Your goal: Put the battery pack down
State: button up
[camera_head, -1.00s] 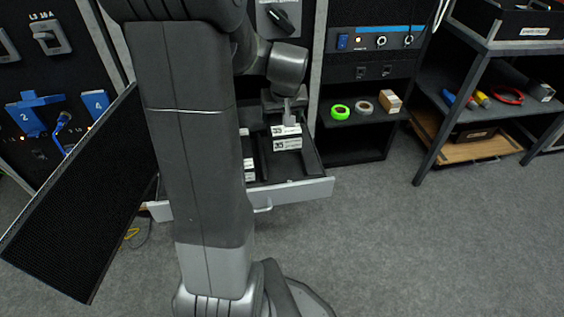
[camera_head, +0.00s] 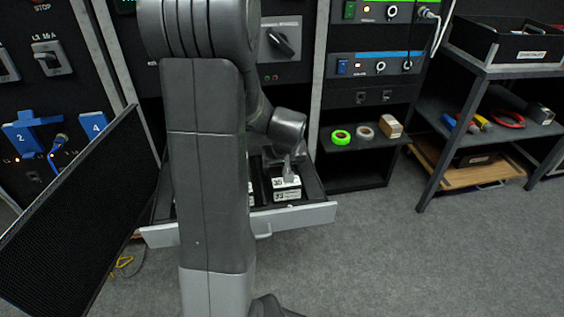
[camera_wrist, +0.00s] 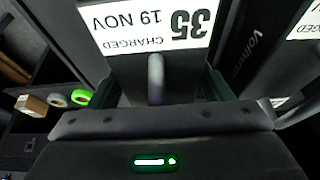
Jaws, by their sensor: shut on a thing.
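The battery pack (camera_head: 286,188) is a dark block with a white label. In the wrist view its label (camera_wrist: 147,22) reads "35 CHARGED 19 NOV", upside down. My gripper (camera_head: 286,173) is shut on the pack by a grey handle (camera_wrist: 156,78). The pack is in the right part of the open drawer (camera_head: 300,216); whether it touches the drawer floor I cannot tell. Other packs with white labels lie in the drawer, mostly hidden behind my arm; one (camera_wrist: 304,24) shows at the wrist view's right edge.
An open black mesh door (camera_head: 85,215) stands to the left. A shelf right of the drawer holds a green tape roll (camera_head: 340,137), a grey roll (camera_head: 364,132) and a small box (camera_head: 390,126). A dark cart (camera_head: 480,120) stands at the right. The floor in front is clear.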

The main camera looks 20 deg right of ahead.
jog(key=shift+r, duration=0.1)
jog(key=o, duration=1.8)
jog(key=shift+r, duration=0.3)
jog(key=p+v, duration=0.3)
jog(key=v, duration=0.8)
jog(key=shift+s+a+r+p, duration=0.1)
jog(key=shift+s+r+p, duration=0.1)
jog(key=shift+s+p, duration=0.1)
